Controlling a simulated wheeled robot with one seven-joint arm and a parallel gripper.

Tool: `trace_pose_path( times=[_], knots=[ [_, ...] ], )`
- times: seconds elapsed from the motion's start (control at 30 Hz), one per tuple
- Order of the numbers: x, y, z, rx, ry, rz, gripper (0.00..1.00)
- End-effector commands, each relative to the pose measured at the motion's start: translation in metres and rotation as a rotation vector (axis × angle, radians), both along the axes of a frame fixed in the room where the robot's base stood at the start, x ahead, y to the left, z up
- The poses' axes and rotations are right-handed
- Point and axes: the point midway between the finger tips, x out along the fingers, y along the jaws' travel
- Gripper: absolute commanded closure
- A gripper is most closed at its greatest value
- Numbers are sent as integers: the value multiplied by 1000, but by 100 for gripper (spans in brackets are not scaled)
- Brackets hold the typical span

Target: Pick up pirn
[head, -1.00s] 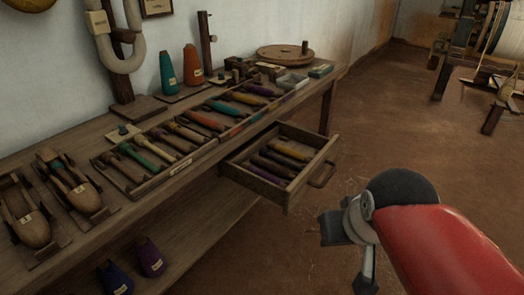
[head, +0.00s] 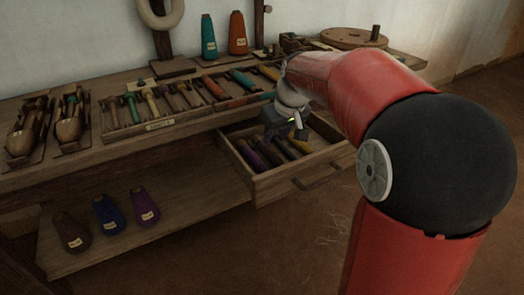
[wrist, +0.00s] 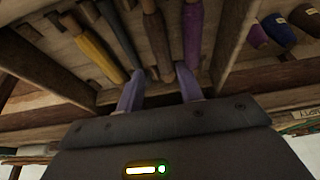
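Several pirns lie side by side in the open drawer (head: 268,187) under the bench. In the wrist view they are a yellow pirn (wrist: 88,45), a dark grey one (wrist: 120,35), a brown one (wrist: 157,38) and a purple one (wrist: 193,35). The purple pirn (head: 250,156) is leftmost in the head view. My gripper (head: 287,128) hangs over the drawer, its fingers (wrist: 160,90) spread apart and empty. The brown pirn's narrow end points between the fingertips; the right fingertip is near the purple pirn's end. I cannot tell how far above them the fingers are.
A divided tray (head: 160,125) with more pirns lies on the bench above the drawer. Two shuttles (head: 68,129) are at the left. Teal (head: 208,38) and orange (head: 238,35) cones stand behind. The lower shelf (head: 190,205) holds three cones. The drawer walls border the pirns closely.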

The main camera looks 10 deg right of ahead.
Motion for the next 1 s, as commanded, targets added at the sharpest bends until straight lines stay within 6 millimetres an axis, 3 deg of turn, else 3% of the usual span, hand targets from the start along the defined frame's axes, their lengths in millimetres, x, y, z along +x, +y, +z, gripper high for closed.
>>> trace_pose_path(
  times=[0.53,0.8,1.0],
  knots=[
    [28,13,-59,0,4,-1,63],
    [31,13,-63,-1,1,-1,63],
    [30,13,-63,-1,1,-1,88]
  ],
)
